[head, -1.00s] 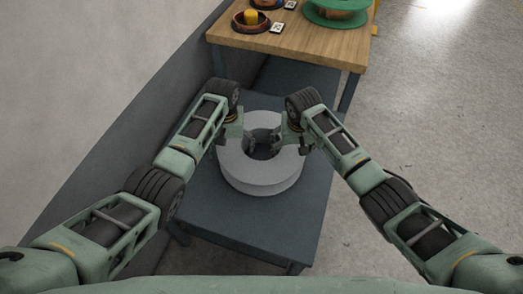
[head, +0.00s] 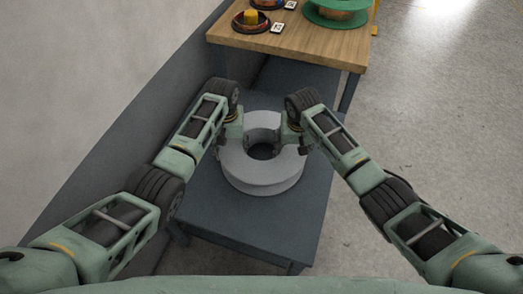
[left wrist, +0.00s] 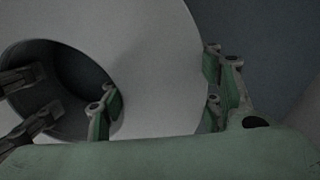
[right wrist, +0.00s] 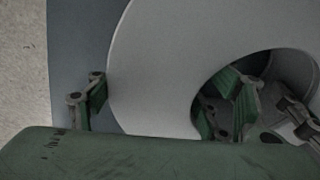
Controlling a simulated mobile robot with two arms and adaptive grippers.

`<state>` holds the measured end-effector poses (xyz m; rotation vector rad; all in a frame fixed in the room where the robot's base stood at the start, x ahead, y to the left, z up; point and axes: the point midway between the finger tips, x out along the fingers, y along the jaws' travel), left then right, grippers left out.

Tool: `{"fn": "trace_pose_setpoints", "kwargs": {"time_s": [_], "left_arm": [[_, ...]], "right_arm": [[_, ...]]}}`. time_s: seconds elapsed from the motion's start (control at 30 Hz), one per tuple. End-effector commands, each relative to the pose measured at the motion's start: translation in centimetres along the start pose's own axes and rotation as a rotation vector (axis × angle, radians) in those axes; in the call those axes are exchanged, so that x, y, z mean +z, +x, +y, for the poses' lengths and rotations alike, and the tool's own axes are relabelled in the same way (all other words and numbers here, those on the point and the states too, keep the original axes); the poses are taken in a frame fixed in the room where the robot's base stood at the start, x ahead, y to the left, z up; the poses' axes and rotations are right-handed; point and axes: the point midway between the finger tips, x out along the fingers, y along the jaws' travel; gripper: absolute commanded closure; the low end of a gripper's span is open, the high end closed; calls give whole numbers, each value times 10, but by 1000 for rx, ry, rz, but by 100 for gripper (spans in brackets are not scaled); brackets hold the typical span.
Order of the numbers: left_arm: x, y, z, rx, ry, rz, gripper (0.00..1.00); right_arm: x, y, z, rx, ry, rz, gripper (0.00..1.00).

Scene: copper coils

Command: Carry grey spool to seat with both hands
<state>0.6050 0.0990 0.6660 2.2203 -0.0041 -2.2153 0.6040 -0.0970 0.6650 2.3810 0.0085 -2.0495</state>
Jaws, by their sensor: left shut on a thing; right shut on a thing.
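The grey spool (head: 262,180) is a thick ring with a round centre hole, on or just above the dark blue-grey table (head: 220,225); I cannot tell if it touches. My left gripper (head: 243,143) is shut on the spool's ring at its far left, and my right gripper (head: 287,143) is shut on it at the far right. In the left wrist view the grey spool (left wrist: 160,70) lies between the left fingers, one inside the hole and one outside. The right wrist view shows the same grip on the spool (right wrist: 170,70). The seat cannot be made out.
A wall (head: 90,80) runs along the left. Open floor (head: 430,130) lies to the right.

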Motion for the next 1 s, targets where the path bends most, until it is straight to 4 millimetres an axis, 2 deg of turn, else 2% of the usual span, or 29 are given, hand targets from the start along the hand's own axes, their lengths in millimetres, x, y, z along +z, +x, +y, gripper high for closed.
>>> {"fn": "trace_pose_setpoints", "kwargs": {"time_s": [0.1,0.43,1.0], "left_arm": [[2,1,0,-7,3,-6,100],[2,-6,-1,-10,4,-5,100],[1,-50,-2,-12,4,-5,100]], "right_arm": [[0,2,6,15,8,-1,94],[-2,-5,7,15,10,2,94],[-9,-49,7,16,12,3,94]]}}
